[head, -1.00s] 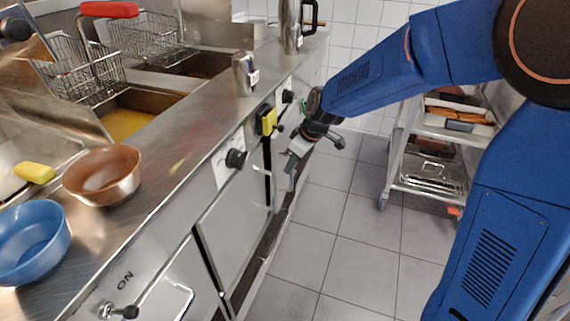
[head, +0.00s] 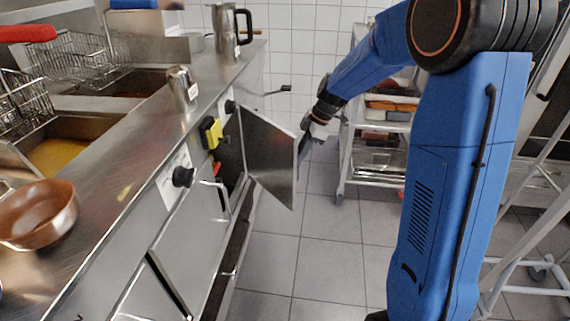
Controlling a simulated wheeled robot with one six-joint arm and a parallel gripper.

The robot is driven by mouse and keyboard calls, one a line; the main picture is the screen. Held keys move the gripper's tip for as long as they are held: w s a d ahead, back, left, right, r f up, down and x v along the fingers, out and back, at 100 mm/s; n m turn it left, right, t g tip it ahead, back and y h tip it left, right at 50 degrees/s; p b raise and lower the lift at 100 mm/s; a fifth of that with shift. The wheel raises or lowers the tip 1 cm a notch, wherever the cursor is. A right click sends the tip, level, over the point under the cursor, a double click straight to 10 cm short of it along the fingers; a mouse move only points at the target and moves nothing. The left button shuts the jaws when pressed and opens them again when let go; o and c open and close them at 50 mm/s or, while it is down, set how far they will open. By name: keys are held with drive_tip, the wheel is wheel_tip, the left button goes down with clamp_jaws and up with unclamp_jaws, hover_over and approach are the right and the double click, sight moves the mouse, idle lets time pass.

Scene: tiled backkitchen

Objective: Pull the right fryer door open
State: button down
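The right fryer door (head: 270,158) stands swung out from the cabinet front, showing a plain grey metal face. A dark opening (head: 230,152) shows beside it. My gripper (head: 305,142) is at the door's free edge, on its far side. The door partly hides the fingers, so I cannot tell whether they are shut on the handle. The handle of this door is not visible. The nearer fryer door (head: 190,235) is closed.
A steel counter (head: 125,160) with fryer baskets, a brown bowl (head: 38,213) and a steel jug (head: 228,30) runs along the left. A wheeled rack (head: 352,130) stands behind my arm. The tiled floor (head: 325,235) before the door is clear.

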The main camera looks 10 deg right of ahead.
drive_tip(key=w+d+n+g, duration=0.1)
drive_tip(key=w+d+n, duration=0.2)
drive_tip(key=w, duration=0.5)
drive_tip(key=w+d+n+g, duration=0.1)
drive_tip(key=w+d+n, duration=0.3)
drive_tip(key=w, duration=0.5)
drive_tip(key=shift+w+d+g+h, duration=0.3)
drive_tip(key=shift+d+g, duration=0.1)
drive_tip(key=shift+d, duration=0.75)
drive_tip(key=c, duration=1.8)
unclamp_jaws()
drive_tip(key=shift+a, duration=0.1)
